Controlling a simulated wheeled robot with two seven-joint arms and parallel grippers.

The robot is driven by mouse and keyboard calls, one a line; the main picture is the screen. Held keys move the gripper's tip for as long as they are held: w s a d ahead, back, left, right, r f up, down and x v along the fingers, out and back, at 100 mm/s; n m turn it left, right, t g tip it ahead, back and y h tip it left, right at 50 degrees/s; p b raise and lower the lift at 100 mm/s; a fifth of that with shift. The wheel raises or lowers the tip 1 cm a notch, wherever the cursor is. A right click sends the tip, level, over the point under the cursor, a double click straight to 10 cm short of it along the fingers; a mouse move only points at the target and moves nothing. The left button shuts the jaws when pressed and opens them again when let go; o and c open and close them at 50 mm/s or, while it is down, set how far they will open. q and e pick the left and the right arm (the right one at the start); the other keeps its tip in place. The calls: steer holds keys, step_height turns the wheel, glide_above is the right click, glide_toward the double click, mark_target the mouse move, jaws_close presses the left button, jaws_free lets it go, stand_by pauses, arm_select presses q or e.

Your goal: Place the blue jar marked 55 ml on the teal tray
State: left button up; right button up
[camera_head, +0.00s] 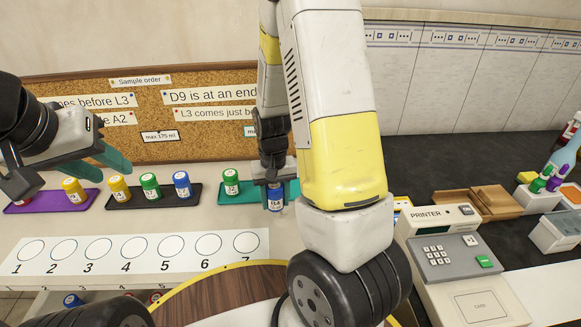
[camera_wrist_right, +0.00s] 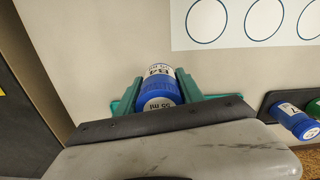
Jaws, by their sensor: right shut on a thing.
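The blue jar marked 55 ml (camera_wrist_right: 162,90) is between the green fingers of my right gripper (camera_wrist_right: 158,88), with its 55 ml lid toward the wrist camera. In the head view the jar (camera_head: 275,198) hangs upright below the right gripper (camera_head: 272,176), at the right part of the teal tray (camera_head: 250,190). I cannot tell whether its base touches the tray. A green jar (camera_head: 231,180) stands on the tray's left part. My left gripper (camera_head: 98,164) is at the far left, empty, its fingers apart.
A black tray (camera_head: 141,201) left of the teal one holds yellow, green and blue jars. A purple tray (camera_head: 45,205) is further left. A numbered circle strip (camera_head: 140,250) lies in front, its circles empty. A printer (camera_head: 440,218) stands at the right.

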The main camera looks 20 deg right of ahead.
steer(key=w+d, duration=0.3)
steer(key=w+d+f, duration=0.1)
steer(key=w+d, duration=0.2)
steer(key=d, duration=0.1)
steer(key=w+d, duration=0.3)
steer(key=w, duration=0.1)
steer(key=shift+d+f, duration=0.15)
steer(key=shift+f, duration=0.05)
steer(key=shift+w+f, duration=0.1)
steer(key=shift+f, duration=1.65)
steer(key=shift+f, duration=0.1)
steer(key=o, duration=1.1)
